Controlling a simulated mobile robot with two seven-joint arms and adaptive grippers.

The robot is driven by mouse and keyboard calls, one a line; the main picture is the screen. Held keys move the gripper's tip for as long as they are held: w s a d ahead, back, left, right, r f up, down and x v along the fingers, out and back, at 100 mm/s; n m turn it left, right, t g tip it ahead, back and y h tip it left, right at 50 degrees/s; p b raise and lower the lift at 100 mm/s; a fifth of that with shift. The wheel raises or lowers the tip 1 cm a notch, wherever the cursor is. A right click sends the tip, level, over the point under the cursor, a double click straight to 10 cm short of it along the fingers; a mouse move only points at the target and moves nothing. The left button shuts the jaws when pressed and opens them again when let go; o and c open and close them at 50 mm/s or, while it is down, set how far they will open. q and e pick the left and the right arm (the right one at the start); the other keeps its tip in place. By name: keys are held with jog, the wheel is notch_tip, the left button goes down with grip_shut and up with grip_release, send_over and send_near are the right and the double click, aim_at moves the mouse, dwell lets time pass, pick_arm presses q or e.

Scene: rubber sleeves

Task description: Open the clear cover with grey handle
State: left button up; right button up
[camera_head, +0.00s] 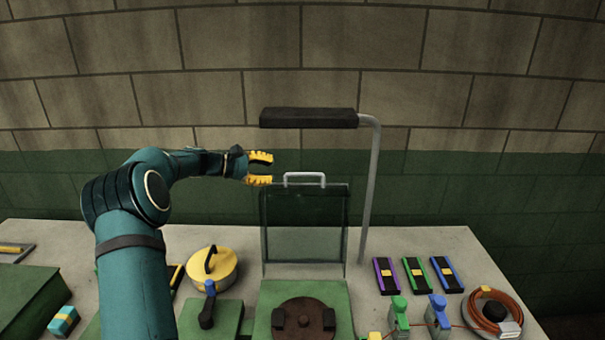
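The clear cover (306,228) stands upright at the back of a green base (268,297) on the bench. Its grey handle (304,176) is at the top edge of the cover. My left gripper (270,169) has yellow fingers, spread apart with nothing between them. It is just left of the grey handle and slightly above it, seemingly apart from it. My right gripper does not show.
A lamp with a dark head (309,118) hangs above the cover on a grey post (371,190). A round brown part (304,318) lies on the green base. A yellow-lidded pot (212,267) stands left; coloured blocks (414,275) and an orange cable coil (490,312) lie right.

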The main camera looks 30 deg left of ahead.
aim_at(302, 174)
pick_arm(q)
jog(key=x, duration=1)
jog(key=shift+w+d+f+p, duration=0.15)
jog(key=shift+w+d+p, duration=0.05)
jog(key=shift+w+p, duration=0.2)
jog(key=shift+o, duration=0.4)
grip_shut()
